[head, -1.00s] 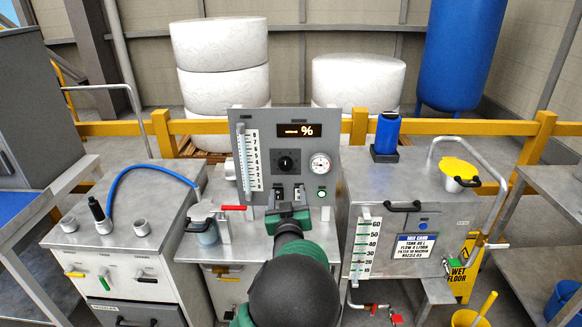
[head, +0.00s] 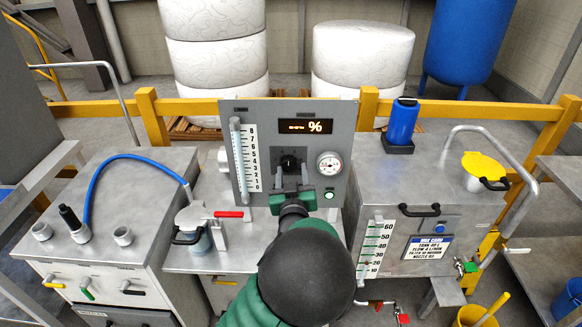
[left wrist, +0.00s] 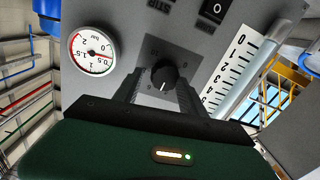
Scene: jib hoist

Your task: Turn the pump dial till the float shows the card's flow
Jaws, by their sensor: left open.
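The black pump dial (head: 289,163) is on the grey upright panel (head: 343,125); its pointer shows in the left wrist view (left wrist: 163,76). My left gripper (head: 290,184) is in front of the panel, open, just below the dial. In the left wrist view its two fingers (left wrist: 160,95) stand apart either side of the dial, with no clear contact. The flow tube with its numbered scale (head: 246,158) is left of the dial; I cannot make out the float. The job card (head: 432,248) on the right cabinet seems to read flow 4 L/min. My right gripper is out of view.
A round gauge (head: 329,164) and green button (head: 329,195) sit right of the dial, with a lit display (head: 305,126) above. A blue bottle (head: 402,122) stands on the right cabinet.

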